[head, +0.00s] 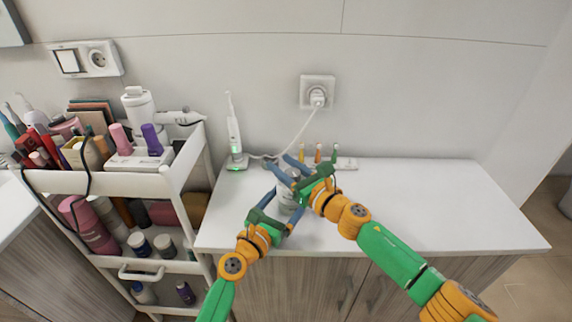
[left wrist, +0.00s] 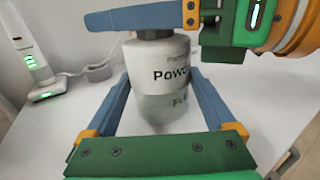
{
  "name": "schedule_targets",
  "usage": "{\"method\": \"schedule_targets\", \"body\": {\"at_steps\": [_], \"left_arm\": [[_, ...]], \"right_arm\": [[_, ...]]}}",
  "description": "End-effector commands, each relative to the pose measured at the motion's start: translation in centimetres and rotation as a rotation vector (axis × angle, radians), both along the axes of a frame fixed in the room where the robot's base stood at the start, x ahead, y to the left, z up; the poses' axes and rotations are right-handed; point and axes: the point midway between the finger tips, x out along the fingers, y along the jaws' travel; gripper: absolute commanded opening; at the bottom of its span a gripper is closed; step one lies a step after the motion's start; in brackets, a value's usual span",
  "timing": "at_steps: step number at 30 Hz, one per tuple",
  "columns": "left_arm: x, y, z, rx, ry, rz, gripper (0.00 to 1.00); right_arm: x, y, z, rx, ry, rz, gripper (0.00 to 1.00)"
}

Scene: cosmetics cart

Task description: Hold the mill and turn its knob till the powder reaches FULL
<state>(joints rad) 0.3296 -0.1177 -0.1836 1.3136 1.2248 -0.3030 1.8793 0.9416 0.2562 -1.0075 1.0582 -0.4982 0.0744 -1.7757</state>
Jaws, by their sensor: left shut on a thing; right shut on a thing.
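The mill (head: 287,198) stands upright on the white counter, mostly covered by my grippers in the head view. In the left wrist view the mill (left wrist: 160,75) is a white and grey cylinder with dark lettering that begins "Powd". My left gripper (head: 281,206) is shut around its body, with one blue finger on each side. My right gripper (head: 284,172) is shut at the mill's top, on the knob. In the left wrist view a blue right finger crosses over the dark neck (left wrist: 153,34). The FULL mark and the powder level cannot be made out.
An electric toothbrush (head: 234,140) on its charger stands behind left on the counter. Small coloured brush heads (head: 317,153) are at the back. A loaded white cart (head: 135,183) stands at the left. The counter's right part (head: 440,205) is clear.

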Motion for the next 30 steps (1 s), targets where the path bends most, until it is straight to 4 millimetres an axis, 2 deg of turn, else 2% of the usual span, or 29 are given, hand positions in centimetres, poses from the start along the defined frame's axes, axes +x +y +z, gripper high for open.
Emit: {"method": "schedule_targets", "body": {"at_steps": [13,30], "left_arm": [[-0.06,-0.14,0.04,0.0,-0.001,-0.004,0.1],[-0.01,0.0,-0.01,0.0,0.0,0.0,0.1]], "right_arm": [[-0.18,0.23,0.08,-0.005,-0.001,0.231,0.0],[-0.7,0.49,-0.08,-0.002,0.003,0.289,0.0]]}}
